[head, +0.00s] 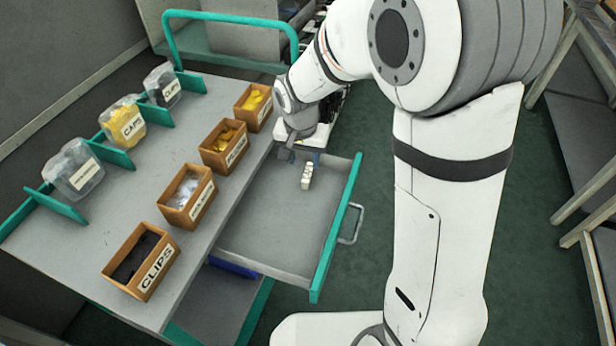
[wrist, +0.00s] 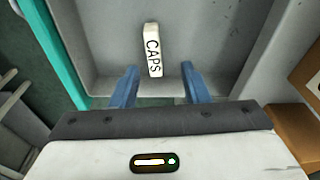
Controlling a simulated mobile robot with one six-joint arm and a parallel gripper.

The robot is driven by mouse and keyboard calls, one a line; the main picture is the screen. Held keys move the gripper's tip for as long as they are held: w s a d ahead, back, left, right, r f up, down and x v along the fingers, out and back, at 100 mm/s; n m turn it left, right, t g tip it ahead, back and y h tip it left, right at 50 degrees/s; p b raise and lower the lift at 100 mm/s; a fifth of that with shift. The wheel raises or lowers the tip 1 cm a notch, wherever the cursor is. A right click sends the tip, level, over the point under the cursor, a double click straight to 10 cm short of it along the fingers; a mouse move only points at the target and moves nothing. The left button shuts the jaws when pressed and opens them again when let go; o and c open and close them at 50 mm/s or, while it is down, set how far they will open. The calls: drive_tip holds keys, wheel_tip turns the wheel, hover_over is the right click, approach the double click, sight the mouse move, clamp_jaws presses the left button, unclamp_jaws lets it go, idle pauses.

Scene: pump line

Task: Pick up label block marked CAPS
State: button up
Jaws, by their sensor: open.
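The label block marked CAPS (wrist: 152,50) is a small white block with black letters. It lies in the open grey drawer (wrist: 105,52), and in the wrist view its near end reaches toward the gap between the fingers. In the head view the white block (head: 307,176) is in the upper part of the drawer (head: 285,235). My gripper (wrist: 160,82) has two blue fingers, spread apart and empty, one to each side of the block's near end. I cannot tell the height between fingers and block. In the head view my gripper (head: 308,155) is partly hidden by my wrist.
The drawer's teal front (head: 337,228) with a metal handle (head: 350,223) is on the right. Several wooden boxes stand on the bench, including CLIPS (head: 141,262). Clear bins, one marked CAPS (head: 123,123), stand further left. The rest of the drawer floor looks clear.

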sight(308, 172)
drive_tip(key=f, duration=0.3)
drive_tip(key=d+f, duration=0.1)
drive_tip(key=f, duration=0.1)
drive_tip(key=shift+w+f+b, duration=0.25)
drive_tip(key=shift+f+b, duration=0.05)
clamp_jaws()
